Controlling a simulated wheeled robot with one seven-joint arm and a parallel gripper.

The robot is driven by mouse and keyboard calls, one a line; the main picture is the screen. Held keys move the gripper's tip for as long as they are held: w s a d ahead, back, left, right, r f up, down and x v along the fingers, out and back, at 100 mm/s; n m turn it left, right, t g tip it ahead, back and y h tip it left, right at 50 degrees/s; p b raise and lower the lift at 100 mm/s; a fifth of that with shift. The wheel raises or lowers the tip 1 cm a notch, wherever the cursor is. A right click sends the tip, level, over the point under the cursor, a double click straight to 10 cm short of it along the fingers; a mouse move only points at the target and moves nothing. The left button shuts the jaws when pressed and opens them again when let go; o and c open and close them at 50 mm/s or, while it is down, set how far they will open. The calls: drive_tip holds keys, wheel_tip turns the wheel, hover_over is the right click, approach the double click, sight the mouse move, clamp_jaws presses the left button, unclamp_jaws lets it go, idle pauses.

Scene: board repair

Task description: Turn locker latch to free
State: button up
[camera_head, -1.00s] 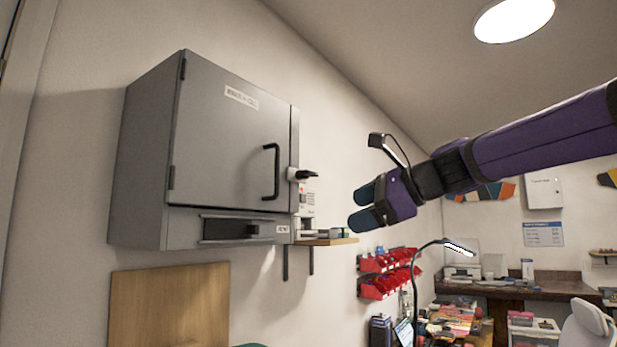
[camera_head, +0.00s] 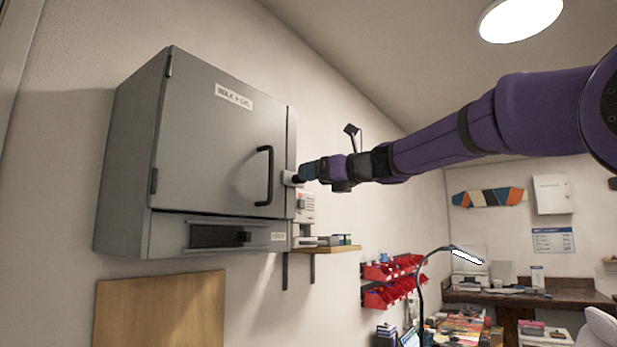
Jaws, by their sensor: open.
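The grey locker (camera_head: 215,140) hangs on the wall at the left with its door closed. A black bar handle (camera_head: 265,176) is on the door's right side. The latch (camera_head: 290,179), a pale base with a black knob, sits at the locker's right edge just right of the handle.
A small wooden shelf (camera_head: 335,248) with small boxes is below the latch. Red bins (camera_head: 392,283) hang on the wall farther back. A wooden panel (camera_head: 160,312) is below the locker. A desk lamp (camera_head: 466,256) stands over a cluttered bench at the lower right.

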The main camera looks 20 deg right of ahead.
drive_tip(key=shift+x, duration=1.3)
drive_tip(key=shift+c, duration=0.2)
drive_tip(key=c, duration=0.9)
